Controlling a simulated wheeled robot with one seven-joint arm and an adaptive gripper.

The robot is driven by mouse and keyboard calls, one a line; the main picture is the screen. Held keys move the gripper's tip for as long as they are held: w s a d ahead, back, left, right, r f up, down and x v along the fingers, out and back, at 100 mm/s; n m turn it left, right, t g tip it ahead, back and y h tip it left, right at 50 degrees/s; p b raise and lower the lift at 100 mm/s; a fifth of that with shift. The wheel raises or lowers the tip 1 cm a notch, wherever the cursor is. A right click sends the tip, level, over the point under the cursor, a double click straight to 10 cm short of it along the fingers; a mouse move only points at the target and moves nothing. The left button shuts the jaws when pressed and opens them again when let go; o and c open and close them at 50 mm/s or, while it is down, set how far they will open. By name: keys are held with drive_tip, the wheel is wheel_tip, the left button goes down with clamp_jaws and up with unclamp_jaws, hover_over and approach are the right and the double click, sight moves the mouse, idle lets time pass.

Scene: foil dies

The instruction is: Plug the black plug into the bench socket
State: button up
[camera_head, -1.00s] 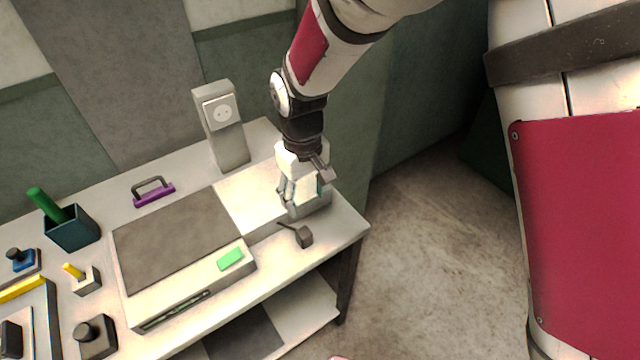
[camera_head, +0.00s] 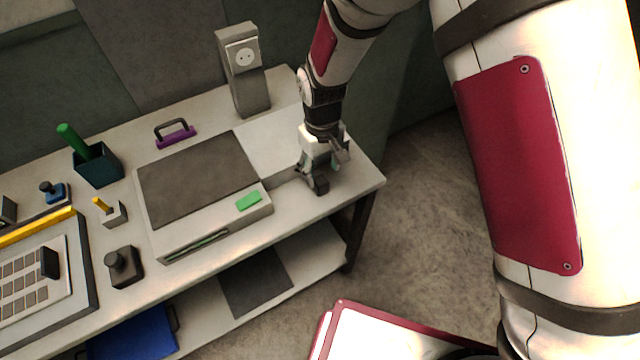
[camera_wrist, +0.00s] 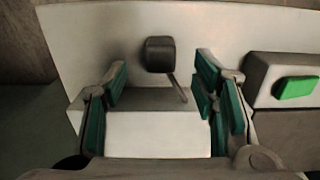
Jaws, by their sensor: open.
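The black plug (camera_head: 320,185) lies on the bench (camera_head: 342,203) near its front right corner. In the wrist view the plug (camera_wrist: 160,54) shows as a dark block with a thin rod pointing down and right. My gripper (camera_head: 312,182) is over the plug, open, partly hiding it in the head view. In the wrist view its green-padded fingers (camera_wrist: 161,76) stand apart on either side of the plug's column, with the plug a little beyond the tips and untouched. The bench socket (camera_head: 245,57) is a pale two-hole plate on an upright grey post at the back.
A grey-topped machine (camera_head: 198,182) with a green button (camera_head: 249,201) stands left of my gripper. A pale block (camera_wrist: 158,133) lies below the fingers in the wrist view.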

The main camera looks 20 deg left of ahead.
sight(321, 180)
drive_tip(key=shift+f, duration=0.3)
drive_tip(key=shift+f+p, duration=0.7)
drive_tip(key=shift+f, duration=1.9)
drive_tip(key=shift+a, duration=0.1)
drive_tip(key=c, duration=1.2)
